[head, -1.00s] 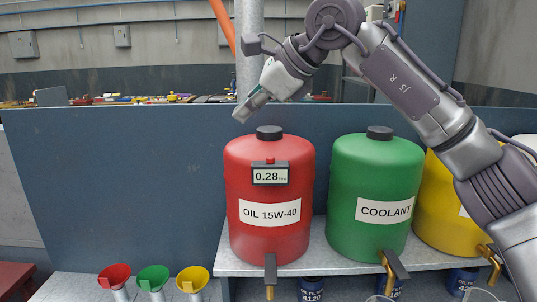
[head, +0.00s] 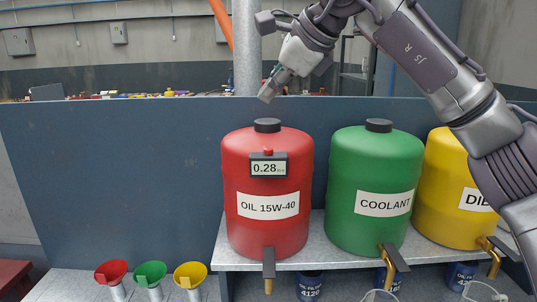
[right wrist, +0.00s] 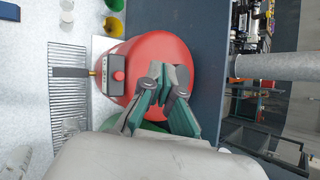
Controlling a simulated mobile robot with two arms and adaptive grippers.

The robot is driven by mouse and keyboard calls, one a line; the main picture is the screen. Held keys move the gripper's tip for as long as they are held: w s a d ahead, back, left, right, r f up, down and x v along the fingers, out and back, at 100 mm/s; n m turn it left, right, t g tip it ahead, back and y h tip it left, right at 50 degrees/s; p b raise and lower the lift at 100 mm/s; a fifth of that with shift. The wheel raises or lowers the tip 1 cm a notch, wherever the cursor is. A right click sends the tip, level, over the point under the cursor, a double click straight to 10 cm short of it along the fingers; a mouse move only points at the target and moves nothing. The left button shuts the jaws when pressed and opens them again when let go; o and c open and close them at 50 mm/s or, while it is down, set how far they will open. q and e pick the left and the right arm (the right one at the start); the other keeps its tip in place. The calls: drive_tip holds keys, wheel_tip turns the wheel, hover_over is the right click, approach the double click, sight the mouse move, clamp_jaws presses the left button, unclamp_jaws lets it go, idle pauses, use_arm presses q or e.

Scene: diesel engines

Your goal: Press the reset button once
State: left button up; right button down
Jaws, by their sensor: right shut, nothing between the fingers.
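The red oil tank (head: 268,228) labelled OIL 15W-40 carries a small display (head: 268,169) reading 0.28. A small red button (head: 268,152) sits on top of that display; it also shows in the right wrist view (right wrist: 118,76). My right gripper (head: 268,95) is shut and empty. In the head view it hangs above the tank's black cap (head: 267,125), apart from the button. In the right wrist view its fingers (right wrist: 163,82) show over the red tank top, to the right of the display. My left gripper is not in view.
A green coolant tank (head: 372,175) and a yellow tank (head: 447,175) stand to the right on the metal shelf (head: 340,258). Brass taps hang at the front. Red, green and yellow funnels (head: 150,272) are at lower left. A blue panel (head: 110,180) stands behind.

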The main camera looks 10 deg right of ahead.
drive_tip(key=b, duration=0.4)
hover_over(271, 150)
wheel_tip(271, 150, down, 6)
drive_tip(key=shift+w+r, duration=0.1)
drive_tip(key=shift+r, duration=0.05)
drive_tip(key=shift+f+b, duration=0.75)
drive_tip(key=shift+f, duration=0.1)
drive_tip(key=shift+f, duration=0.4)
drive_tip(key=shift+f+b, duration=0.5)
drive_tip(key=shift+b, duration=0.05)
idle(0.7)
idle(0.4)
drive_tip(key=shift+r+p, duration=0.85)
drive_tip(key=shift+r, duration=0.05)
drive_tip(key=shift+r, duration=0.1)
